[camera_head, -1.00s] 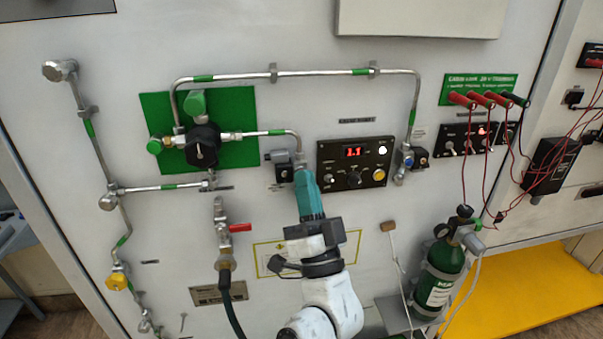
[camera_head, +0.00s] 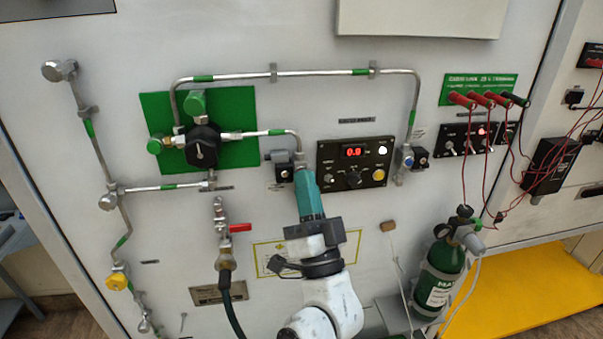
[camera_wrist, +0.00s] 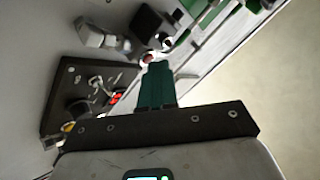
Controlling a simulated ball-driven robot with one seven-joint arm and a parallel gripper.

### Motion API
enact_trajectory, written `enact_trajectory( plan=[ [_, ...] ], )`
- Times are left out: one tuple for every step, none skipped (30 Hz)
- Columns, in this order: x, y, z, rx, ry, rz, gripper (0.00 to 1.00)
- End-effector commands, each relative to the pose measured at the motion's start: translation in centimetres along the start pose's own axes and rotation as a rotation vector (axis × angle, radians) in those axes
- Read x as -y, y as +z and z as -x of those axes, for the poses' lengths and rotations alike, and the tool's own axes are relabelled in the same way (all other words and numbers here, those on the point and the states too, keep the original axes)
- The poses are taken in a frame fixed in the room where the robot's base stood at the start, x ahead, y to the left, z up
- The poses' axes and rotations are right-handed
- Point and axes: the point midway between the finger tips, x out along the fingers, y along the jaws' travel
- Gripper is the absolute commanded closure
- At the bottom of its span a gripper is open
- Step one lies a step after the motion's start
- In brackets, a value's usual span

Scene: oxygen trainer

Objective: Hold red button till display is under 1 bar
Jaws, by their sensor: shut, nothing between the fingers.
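The display (camera_head: 353,152) on the black control panel (camera_head: 330,180) is lit red and reads about 0.9; its last digit is slightly unclear. It also shows red in the wrist view (camera_wrist: 117,97). My gripper (camera_head: 304,174), with teal fingers, is shut and empty, its tip up against the fittings just left of the panel. In the wrist view the fingertips (camera_wrist: 158,66) are at the small red button (camera_wrist: 147,58), which is partly covered; whether they touch cannot be told for sure. In the head view the fingers hide the button.
Metal pipes with green bands (camera_head: 285,73) run above the panel. A red-handled valve (camera_head: 238,228) is left of my arm. A green gas cylinder (camera_head: 443,270) and red cables (camera_head: 465,165) are on the right.

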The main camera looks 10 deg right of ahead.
Motion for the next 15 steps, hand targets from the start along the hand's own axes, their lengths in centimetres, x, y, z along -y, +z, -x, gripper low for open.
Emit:
enact_trajectory(
  plan=[
    [-0.03, 0.02, 0.0, 0.001, 0.0, 0.0, 1.0],
    [-0.03, 0.02, 0.0, 0.001, 0.0, 0.0, 1.0],
    [-0.03, 0.02, 0.0, 0.001, 0.0, 0.0, 1.0],
    [-0.03, 0.02, 0.0, 0.001, 0.0, 0.0, 1.0],
    [-0.03, 0.02, 0.0, 0.001, 0.0, 0.0, 1.0],
    [-0.03, 0.02, 0.0, 0.001, 0.0, 0.0, 1.0],
    [-0.03, 0.02, 0.0, 0.001, 0.0, 0.0, 1.0],
    [-0.02, 0.02, 0.01, 0.001, 0.0, 0.0, 1.0],
    [0.0, 0.0, 0.02, 0.001, 0.0, 0.0, 1.0],
    [0.02, -0.03, 0.04, 0.001, 0.001, 0.0, 1.0],
    [0.06, -0.06, 0.07, 0.001, 0.001, 0.0, 1.0],
    [0.13, -0.13, 0.14, 0.001, 0.001, 0.0, 1.0],
    [0.19, -0.18, 0.21, 0.001, 0.001, 0.0, 1.0],
    [0.26, -0.25, 0.3, 0.002, 0.001, 0.0, 1.0],
    [0.36, -0.36, 0.43, 0.002, 0.001, 0.0, 1.0]
  ],
)
